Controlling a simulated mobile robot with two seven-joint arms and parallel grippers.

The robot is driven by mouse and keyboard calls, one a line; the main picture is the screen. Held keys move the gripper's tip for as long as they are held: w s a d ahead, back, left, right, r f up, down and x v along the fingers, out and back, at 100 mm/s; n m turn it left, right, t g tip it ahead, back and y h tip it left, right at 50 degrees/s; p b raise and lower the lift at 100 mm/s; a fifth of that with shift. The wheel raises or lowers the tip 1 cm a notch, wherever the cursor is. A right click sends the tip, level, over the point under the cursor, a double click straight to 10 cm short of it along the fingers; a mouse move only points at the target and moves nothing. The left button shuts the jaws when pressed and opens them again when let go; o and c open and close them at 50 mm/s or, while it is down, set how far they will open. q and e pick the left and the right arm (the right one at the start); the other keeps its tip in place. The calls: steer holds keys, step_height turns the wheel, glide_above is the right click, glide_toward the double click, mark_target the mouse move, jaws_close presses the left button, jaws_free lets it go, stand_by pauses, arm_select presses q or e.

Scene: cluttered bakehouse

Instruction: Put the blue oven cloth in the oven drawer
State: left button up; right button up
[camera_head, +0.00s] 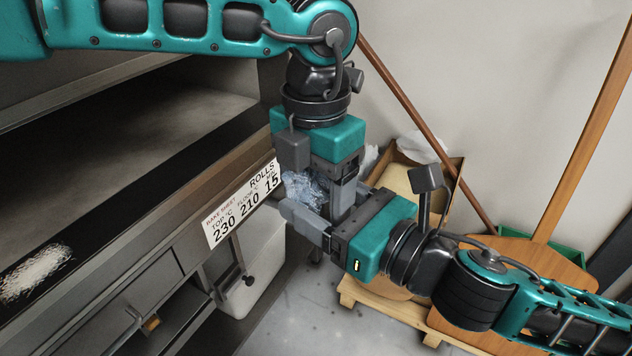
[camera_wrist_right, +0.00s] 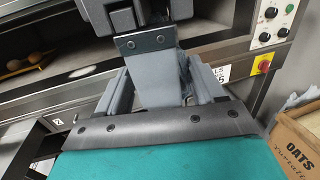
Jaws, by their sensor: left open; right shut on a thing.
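The blue oven cloth (camera_head: 304,187) is a crumpled, pale blue patterned bundle in the head view, partly hidden by the grippers. My right gripper (camera_head: 309,208) is shut on it, beside the oven's front edge. My left gripper (camera_head: 331,197) reaches down from above, open, close against the cloth and the right gripper. The oven drawer (camera_head: 172,322) is at the lower left, under the oven; it looks partly open, with a bar handle on its front.
A bake sheet card (camera_head: 243,203) hangs on the oven front. A white bin (camera_head: 255,276) stands below it. An oats carton (camera_wrist_right: 301,137), a wooden pallet (camera_head: 362,299) and leaning wooden poles (camera_head: 420,125) crowd the right side. Some grey floor is clear at the bottom.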

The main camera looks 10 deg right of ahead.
arm_select(q)
steer(key=shift+s+d, duration=0.1)
steer(key=c, duration=1)
steer(key=shift+c, duration=0.8)
arm_select(e)
steer(key=o, duration=0.8)
arm_select(q)
steer(key=shift+c, duration=0.7)
arm_select(e)
steer(key=shift+o, duration=1)
steer(key=o, duration=0.3)
steer(key=shift+o, duration=0.2)
